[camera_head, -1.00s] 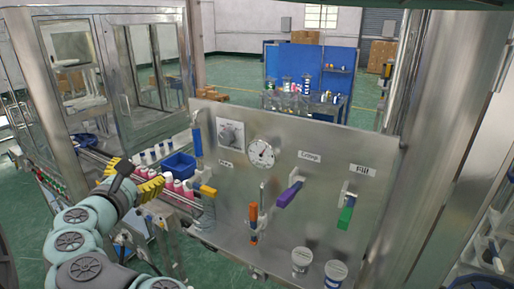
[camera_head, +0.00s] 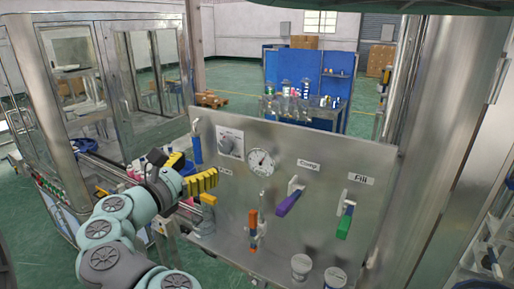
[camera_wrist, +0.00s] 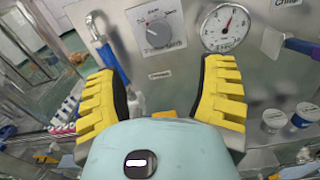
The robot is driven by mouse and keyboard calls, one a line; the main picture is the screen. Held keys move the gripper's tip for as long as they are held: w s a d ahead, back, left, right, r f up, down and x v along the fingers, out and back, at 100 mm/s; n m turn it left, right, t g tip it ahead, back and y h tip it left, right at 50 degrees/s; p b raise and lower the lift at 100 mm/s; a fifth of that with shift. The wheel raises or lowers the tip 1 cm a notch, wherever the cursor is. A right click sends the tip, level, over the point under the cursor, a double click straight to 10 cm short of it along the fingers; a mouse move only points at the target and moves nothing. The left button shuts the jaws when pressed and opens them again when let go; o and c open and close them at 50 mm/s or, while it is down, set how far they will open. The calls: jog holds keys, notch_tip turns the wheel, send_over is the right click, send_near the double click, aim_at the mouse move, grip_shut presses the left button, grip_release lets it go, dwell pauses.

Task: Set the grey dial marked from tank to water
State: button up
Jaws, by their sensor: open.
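The grey dial (camera_head: 227,143) sits on a white plate at the upper left of the steel panel (camera_head: 300,165). In the wrist view the dial (camera_wrist: 158,31) is a round grey knob ahead of my gripper, with blurred lettering around and below it that I cannot read surely. My gripper (camera_head: 200,172) has yellow ribbed fingers and is open and empty, to the lower left of the dial in the head view. In the wrist view its fingers (camera_wrist: 160,95) stand wide apart, below the dial and apart from it.
A round gauge (camera_head: 261,162) is right of the dial. A blue-handled lever (camera_head: 196,148) is left of it. Orange (camera_head: 252,224), purple (camera_head: 288,203) and green (camera_head: 344,226) handles stick out from the panel. Two white-lidded cups (camera_head: 301,266) are at its lower edge.

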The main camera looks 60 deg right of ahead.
aim_at(223, 149)
jog(key=shift+w+d+r+p, duration=0.1)
jog(key=shift+w+d+p, duration=0.1)
jog(key=shift+d+p, duration=1.6)
jog(key=shift+w+d+r+p, duration=0.15)
jog(key=shift+d+p, duration=0.5)
jog(key=shift+d, duration=2.15)
jog(key=shift+w+d+f, duration=0.15)
jog(key=shift+d+f, duration=0.1)
jog(key=shift+d, duration=0.4)
jog(key=shift+o, duration=0.3)
jog(key=c, duration=1.2)
